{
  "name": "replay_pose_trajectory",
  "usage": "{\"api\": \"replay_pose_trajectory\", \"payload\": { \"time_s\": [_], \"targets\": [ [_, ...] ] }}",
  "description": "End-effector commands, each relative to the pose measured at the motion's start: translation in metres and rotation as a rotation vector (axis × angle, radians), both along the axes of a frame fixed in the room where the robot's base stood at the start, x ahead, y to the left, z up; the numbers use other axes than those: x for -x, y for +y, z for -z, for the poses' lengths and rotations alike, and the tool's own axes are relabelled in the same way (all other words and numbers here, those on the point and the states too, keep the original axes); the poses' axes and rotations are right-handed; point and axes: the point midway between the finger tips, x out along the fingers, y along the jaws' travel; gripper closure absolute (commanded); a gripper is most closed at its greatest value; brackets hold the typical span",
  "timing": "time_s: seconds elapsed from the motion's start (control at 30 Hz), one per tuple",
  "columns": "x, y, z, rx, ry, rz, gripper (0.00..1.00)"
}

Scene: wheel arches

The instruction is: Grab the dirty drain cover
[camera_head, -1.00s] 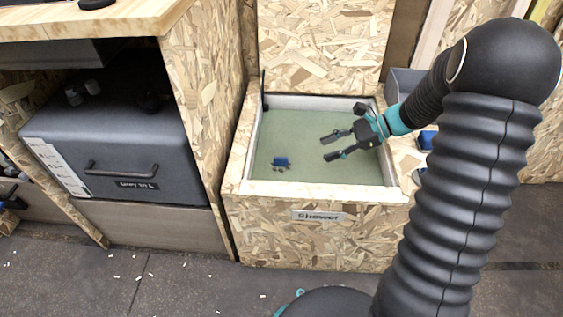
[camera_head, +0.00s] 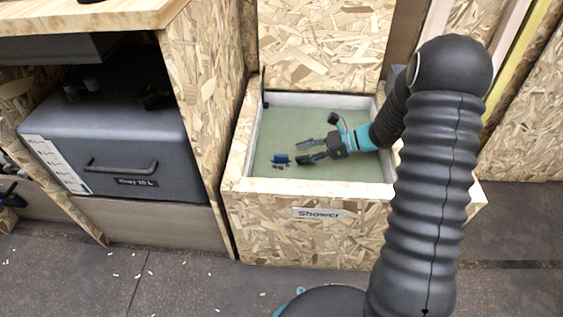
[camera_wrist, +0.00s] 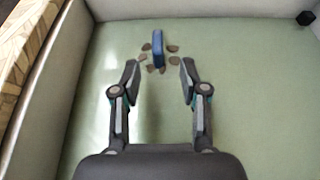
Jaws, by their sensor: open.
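The drain cover (camera_head: 281,159) is a small blue piece on the pale green floor of the shower box (camera_head: 375,178). In the wrist view the drain cover (camera_wrist: 158,48) stands up as a narrow blue shape, with several brown bits (camera_wrist: 172,48) around it. My gripper (camera_head: 306,152) is open and empty inside the box, just right of the drain cover. In the wrist view my gripper (camera_wrist: 159,70) has its two fingers apart, and the drain cover lies just beyond the tips, roughly between them. The fingers do not appear to touch it.
The box has raised walls and a chipboard front with a "Shower" label (camera_head: 319,214). A dark grey tank (camera_head: 115,140) with a handle stands in the cabinet at left. A small black object (camera_wrist: 305,18) sits in the box's far right corner. Small white bits litter the floor.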

Motion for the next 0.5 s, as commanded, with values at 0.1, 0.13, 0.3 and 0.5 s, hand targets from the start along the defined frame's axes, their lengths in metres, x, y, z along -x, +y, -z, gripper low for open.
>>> {"api": "replay_pose_trajectory", "payload": {
  "time_s": [0.1,0.13,0.3,0.5],
  "targets": [
    [0.001,0.005,0.002,0.0,0.001,-0.002,0.56],
    [0.001,0.007,0.002,0.0,0.0,-0.003,0.56],
    [0.003,0.028,0.009,0.001,0.001,-0.004,0.56],
    [0.002,0.049,0.018,0.001,0.001,-0.002,0.56]
  ]
}}
